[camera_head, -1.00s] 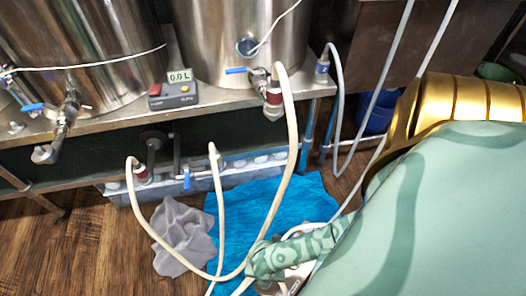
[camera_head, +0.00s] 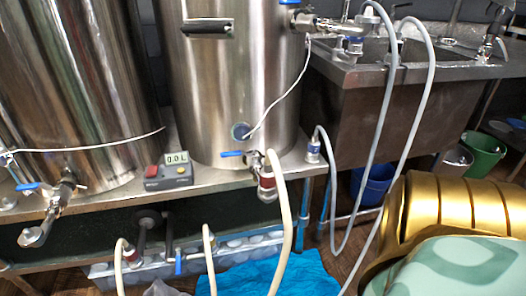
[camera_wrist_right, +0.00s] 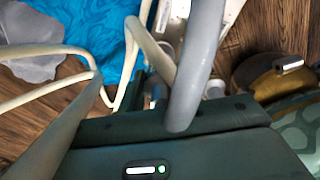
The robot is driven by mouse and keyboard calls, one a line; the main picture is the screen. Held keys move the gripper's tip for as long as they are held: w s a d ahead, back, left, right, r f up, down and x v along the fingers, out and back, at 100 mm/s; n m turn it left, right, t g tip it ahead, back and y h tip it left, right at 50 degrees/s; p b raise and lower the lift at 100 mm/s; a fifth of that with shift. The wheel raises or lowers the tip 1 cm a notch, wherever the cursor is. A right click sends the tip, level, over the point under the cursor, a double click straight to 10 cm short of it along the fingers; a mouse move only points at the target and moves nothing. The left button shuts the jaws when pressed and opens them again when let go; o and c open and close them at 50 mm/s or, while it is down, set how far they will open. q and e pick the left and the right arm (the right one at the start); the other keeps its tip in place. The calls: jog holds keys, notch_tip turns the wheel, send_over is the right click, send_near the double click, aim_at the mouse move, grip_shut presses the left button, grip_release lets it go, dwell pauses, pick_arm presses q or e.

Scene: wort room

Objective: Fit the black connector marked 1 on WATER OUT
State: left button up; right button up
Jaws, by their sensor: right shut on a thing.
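In the right wrist view my right gripper (camera_wrist_right: 156,92) is shut, with a thick grey hose (camera_wrist_right: 203,60) running down to its dark body. The hose end at the jaws is mostly hidden, and I cannot make out a black connector or a number 1. In the head view a grey hose (camera_head: 417,100) hangs from the sink area and passes behind my right arm. Another grey hose (camera_head: 377,120) loops up from a blue-collared fitting (camera_head: 313,151) at the bench corner. No WATER OUT lettering is readable. My left gripper is in neither view.
Two steel kettles (camera_head: 236,90) stand on a steel bench with a red-and-grey meter (camera_head: 168,176). Cream hoses (camera_head: 279,230) hang from a valve and from fittings below. A sink (camera_head: 420,62) is at right, with blue and green buckets (camera_head: 484,153) beneath. A blue cloth (camera_head: 300,272) lies on the floor.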

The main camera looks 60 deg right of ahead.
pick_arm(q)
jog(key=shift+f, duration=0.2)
pick_arm(e)
jog(key=shift+f, duration=1.3)
jog(key=o, duration=1.1)
jog(key=shift+o, duration=0.2)
